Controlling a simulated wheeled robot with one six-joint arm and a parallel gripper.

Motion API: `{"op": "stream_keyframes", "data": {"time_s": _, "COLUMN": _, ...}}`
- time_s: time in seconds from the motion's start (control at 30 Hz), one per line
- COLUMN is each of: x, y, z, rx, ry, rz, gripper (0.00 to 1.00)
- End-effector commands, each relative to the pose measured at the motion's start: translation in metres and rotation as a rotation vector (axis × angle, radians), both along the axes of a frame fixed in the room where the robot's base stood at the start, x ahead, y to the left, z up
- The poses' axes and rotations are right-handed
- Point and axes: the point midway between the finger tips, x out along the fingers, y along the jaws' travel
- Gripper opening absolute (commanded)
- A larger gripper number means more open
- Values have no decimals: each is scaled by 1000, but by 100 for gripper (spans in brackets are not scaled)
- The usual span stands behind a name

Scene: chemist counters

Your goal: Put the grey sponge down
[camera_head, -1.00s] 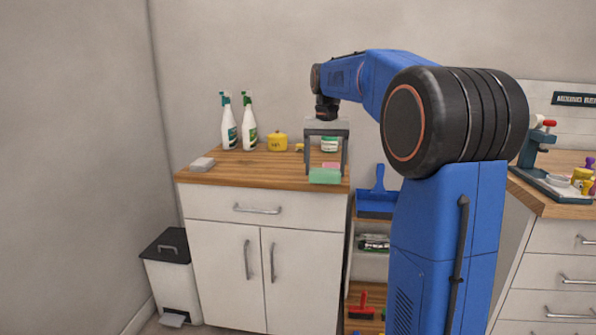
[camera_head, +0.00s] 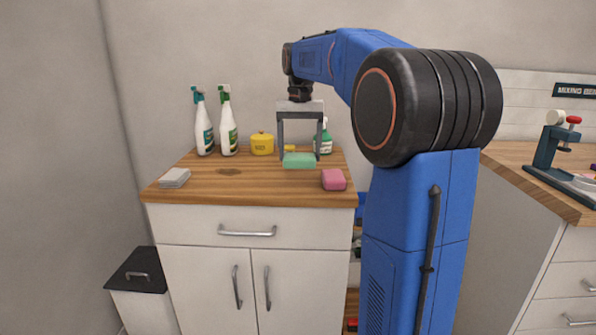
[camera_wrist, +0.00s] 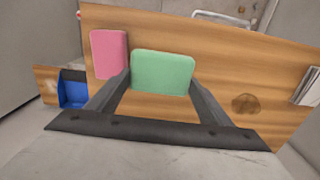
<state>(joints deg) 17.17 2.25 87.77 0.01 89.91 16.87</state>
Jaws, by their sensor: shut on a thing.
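The grey sponge (camera_head: 174,178) lies flat on the wooden counter top (camera_head: 250,190), near its left front corner. It shows partly at the right edge of the wrist view (camera_wrist: 308,88). My gripper (camera_head: 299,155) points down over the back right of the counter. It is shut on a green sponge (camera_head: 299,161), which also shows between the fingers in the wrist view (camera_wrist: 163,72). I cannot tell how far the green sponge is above the wood. A pink sponge (camera_head: 334,180) lies near the right front corner, apart from my gripper.
Two spray bottles (camera_head: 228,122) and a yellow pot (camera_head: 262,144) stand along the back. A green-and-white bottle (camera_head: 325,138) stands behind my gripper. A dark round stain (camera_head: 229,171) marks the wood. The front middle of the counter is clear. A bin (camera_head: 135,285) stands at the lower left.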

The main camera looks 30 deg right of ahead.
Motion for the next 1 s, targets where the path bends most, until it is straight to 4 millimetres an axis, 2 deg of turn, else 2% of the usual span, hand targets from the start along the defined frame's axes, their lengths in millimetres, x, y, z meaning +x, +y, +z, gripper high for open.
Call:
{"op": "stream_keyframes", "data": {"time_s": 0.1, "x": 0, "y": 0, "z": -12, "rx": 1, "ry": 1, "rz": 0, "gripper": 45}}
{"op": "stream_keyframes", "data": {"time_s": 0.27, "x": 0, "y": 0, "z": -20, "rx": 0, "ry": 0, "rz": 0, "gripper": 45}}
{"op": "stream_keyframes", "data": {"time_s": 0.53, "x": 0, "y": 0, "z": -54, "rx": 1, "ry": 1, "rz": 0, "gripper": 45}}
{"op": "stream_keyframes", "data": {"time_s": 0.93, "x": 0, "y": 0, "z": -59, "rx": 0, "ry": 0, "rz": 0, "gripper": 45}}
{"op": "stream_keyframes", "data": {"time_s": 0.97, "x": 0, "y": 0, "z": -59, "rx": -1, "ry": -1, "rz": 0, "gripper": 78}}
{"op": "stream_keyframes", "data": {"time_s": 1.0, "x": 0, "y": 0, "z": -59, "rx": -1, "ry": -1, "rz": 0, "gripper": 81}}
